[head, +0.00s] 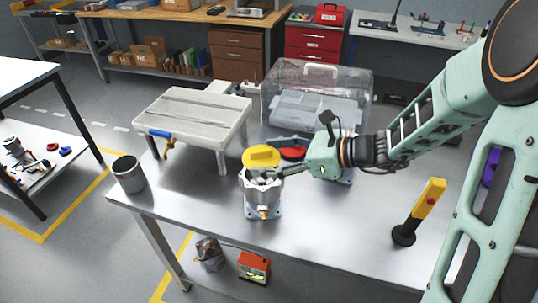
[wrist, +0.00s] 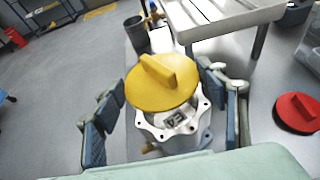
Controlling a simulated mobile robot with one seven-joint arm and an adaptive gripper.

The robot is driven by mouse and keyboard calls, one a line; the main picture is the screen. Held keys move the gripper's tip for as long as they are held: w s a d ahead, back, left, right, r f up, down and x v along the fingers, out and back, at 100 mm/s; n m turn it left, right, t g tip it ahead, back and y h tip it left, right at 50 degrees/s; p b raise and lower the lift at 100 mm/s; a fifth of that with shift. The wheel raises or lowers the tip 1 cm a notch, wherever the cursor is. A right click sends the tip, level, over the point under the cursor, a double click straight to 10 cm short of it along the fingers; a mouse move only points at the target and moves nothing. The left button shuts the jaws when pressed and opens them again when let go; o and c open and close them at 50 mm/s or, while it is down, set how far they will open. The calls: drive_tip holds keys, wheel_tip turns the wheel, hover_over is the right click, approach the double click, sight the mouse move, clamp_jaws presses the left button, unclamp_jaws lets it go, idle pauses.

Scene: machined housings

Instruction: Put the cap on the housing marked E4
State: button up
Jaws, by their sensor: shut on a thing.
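The yellow cap (head: 261,156) is a round disc with a raised bar across its top; it also shows in the wrist view (wrist: 160,84). My gripper (head: 268,173) is shut on it, with a finger on each side in the wrist view (wrist: 163,105). The metal housing (head: 262,197) stands upright on the steel table, directly below the cap. The cap looks level and a little above the flange. It hides most of the housing's opening.
A red cap (head: 293,153) lies on the table behind my gripper. A grey cup (head: 129,176) stands at the left corner. A white slatted stand (head: 195,112) and a clear bin (head: 340,85) are behind. A yellow post (head: 428,205) stands at right.

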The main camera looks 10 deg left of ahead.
drive_tip(key=shift+f+b, duration=1.65)
drive_tip(key=shift+f, duration=0.65)
drive_tip(key=o, duration=1.1)
drive_tip(key=shift+f, duration=0.1)
drive_tip(key=shift+c, duration=0.2)
drive_tip(key=v, duration=1.2)
